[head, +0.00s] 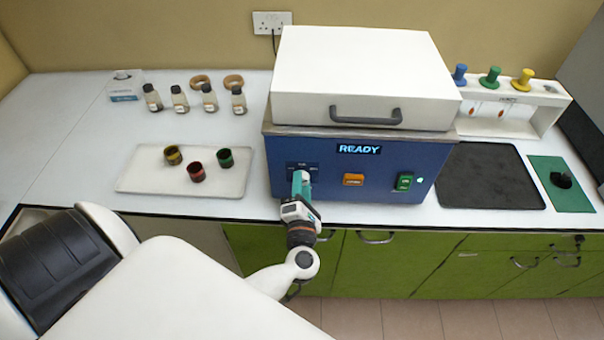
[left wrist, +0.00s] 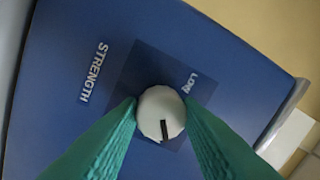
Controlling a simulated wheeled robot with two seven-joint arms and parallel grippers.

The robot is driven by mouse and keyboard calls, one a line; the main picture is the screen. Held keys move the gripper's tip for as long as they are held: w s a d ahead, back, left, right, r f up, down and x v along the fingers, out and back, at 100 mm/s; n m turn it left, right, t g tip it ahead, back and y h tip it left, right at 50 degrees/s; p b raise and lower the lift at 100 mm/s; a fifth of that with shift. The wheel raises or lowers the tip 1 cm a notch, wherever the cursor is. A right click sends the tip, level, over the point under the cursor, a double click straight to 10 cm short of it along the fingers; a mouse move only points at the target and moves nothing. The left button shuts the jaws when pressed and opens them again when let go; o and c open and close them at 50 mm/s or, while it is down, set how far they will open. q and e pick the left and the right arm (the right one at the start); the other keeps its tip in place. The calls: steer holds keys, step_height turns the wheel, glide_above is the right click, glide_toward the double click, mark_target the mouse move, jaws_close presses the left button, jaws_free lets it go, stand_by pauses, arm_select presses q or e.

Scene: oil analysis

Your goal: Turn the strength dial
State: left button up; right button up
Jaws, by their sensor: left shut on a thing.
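The strength dial (left wrist: 161,114) is a round white knob with a black pointer mark, on the blue front panel of the machine (head: 346,183). In the left wrist view the pointer is toward the lower part of the knob. The word STRENGTH and a partly covered label starting "LO" show beside it. My left gripper (head: 302,181) has its green fingers on both sides of the dial and is shut on it; the fingers also show in the left wrist view (left wrist: 161,118). In the head view the fingers mostly hide the dial. My right gripper is not in view.
The machine has a white lid with a grey handle (head: 365,115), a READY display, an orange button (head: 353,180) and a green switch (head: 404,181). A white tray (head: 140,181) with three small cups lies left. A black mat (head: 487,177) lies right. Several bottles stand behind the tray.

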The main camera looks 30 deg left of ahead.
arm_select(q)
steer(key=shift+m+p, duration=0.3)
steer(key=shift+m, duration=0.4)
steer(key=o, duration=1)
steer(key=b+v, duration=0.4)
steer(key=v, duration=0.8)
steer(key=shift+f+b, duration=0.1)
steer(key=shift+b, duration=0.3)
